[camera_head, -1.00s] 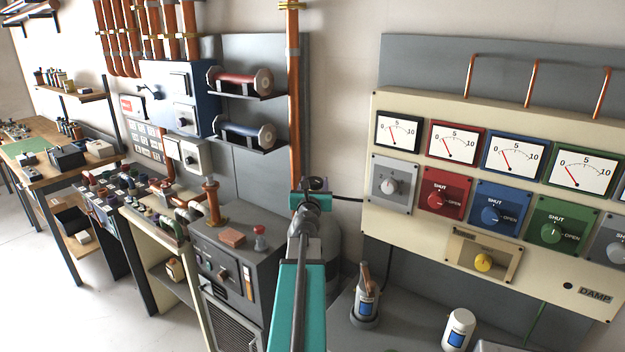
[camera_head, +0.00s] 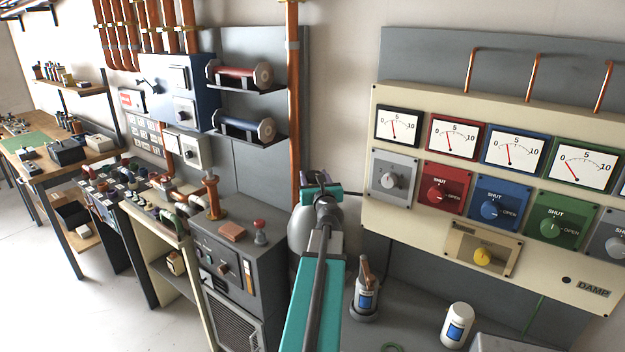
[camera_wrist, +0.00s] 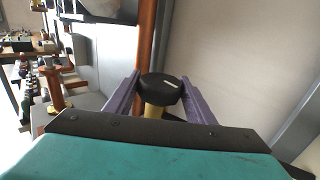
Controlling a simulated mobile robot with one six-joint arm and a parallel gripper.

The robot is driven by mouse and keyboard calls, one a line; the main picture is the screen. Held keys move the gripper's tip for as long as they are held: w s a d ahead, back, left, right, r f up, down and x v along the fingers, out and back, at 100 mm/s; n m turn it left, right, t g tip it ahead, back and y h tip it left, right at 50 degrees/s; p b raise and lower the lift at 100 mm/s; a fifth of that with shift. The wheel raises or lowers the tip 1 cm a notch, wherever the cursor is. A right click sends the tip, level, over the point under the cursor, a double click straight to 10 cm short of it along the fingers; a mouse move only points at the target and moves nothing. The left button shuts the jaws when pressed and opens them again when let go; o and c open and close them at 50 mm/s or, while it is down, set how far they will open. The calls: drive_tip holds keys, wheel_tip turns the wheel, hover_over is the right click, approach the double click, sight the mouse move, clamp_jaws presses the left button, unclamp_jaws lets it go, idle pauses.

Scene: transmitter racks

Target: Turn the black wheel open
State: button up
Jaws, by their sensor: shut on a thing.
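The black wheel (camera_wrist: 160,88) shows in the wrist view as a round black knob with a white mark on top and a yellowish stem below. The two purple fingers of my gripper (camera_wrist: 156,92) stand on either side of it, shut on it. In the head view my gripper (camera_head: 322,190) is at the end of my teal arm, in front of the grey cylinder near the copper pipe. The wheel is mostly hidden there by the gripper and arm.
A cream panel (camera_head: 400,222) with several gauges and coloured knobs is on the right. A grey console (camera_head: 232,262) stands left of my arm. A vertical copper pipe (camera_head: 293,100) rises behind the gripper. Two bottles stand on the grey surface at lower right, including a white one (camera_head: 457,325).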

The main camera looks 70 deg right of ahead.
sight(315, 182)
drive_tip(key=shift+w+f, duration=0.1)
drive_tip(key=shift+w, duration=0.05)
drive_tip(key=o, duration=1)
drive_tip(key=shift+o, duration=0.2)
drive_tip(key=shift+a, duration=0.1)
drive_tip(key=shift+s+a, duration=0.3)
drive_tip(key=shift+s, duration=0.05)
drive_tip(key=shift+b+v, duration=0.85)
drive_tip(key=shift+v, duration=1.65)
drive_tip(key=shift+a+f+b, duration=0.1)
drive_tip(key=shift+f+b, duration=0.05)
drive_tip(key=shift+b, duration=0.6)
drive_tip(key=shift+b, duration=0.3)
